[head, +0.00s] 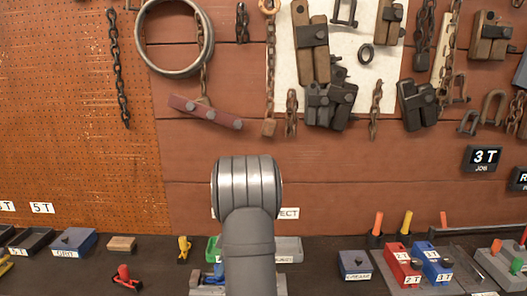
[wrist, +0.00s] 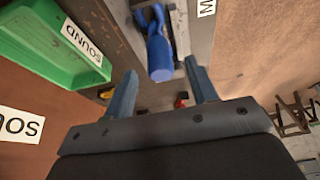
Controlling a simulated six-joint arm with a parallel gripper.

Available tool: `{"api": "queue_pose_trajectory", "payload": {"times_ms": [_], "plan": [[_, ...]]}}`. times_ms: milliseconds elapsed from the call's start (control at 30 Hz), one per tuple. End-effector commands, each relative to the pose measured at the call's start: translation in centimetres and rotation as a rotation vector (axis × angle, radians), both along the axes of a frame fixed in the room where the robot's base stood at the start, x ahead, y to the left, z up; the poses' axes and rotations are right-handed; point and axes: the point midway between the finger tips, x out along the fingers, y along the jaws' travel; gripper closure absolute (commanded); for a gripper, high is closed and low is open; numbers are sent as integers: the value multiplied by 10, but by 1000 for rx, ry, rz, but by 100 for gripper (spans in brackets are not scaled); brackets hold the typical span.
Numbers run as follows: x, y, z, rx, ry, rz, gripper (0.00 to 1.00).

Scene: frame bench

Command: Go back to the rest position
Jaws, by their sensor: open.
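My gripper (wrist: 160,72) shows in the wrist view with its two fingers apart. A blue part (wrist: 160,55) with a rounded end lies just beyond and between the fingertips. I see no finger closed on it, and cannot tell whether either touches it. In the head view my arm stands in the middle of the picture and hides the gripper. Blue pieces (head: 208,276) show on a grey block just left of my arm.
A green bin (wrist: 45,45) labelled SOUND is beside the gripper. A grey bin (head: 289,250) is right of my arm. Red (head: 402,262) and blue (head: 438,262) blocks stand further right. Chains and a large ring (head: 143,40) hang on the back wall.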

Motion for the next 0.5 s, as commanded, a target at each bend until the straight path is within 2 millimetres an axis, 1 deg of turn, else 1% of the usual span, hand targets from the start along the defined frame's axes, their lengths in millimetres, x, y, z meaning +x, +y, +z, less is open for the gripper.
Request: {"api": "queue_pose_trajectory", "payload": {"times_ms": [33,300,333,500], "plan": [[-1,5,-11,0,4,2,48],[-1,24,-62,-1,3,0,48],[1,23,-47,1,-6,1,48],[0,23,-12,0,-5,1,48]]}}
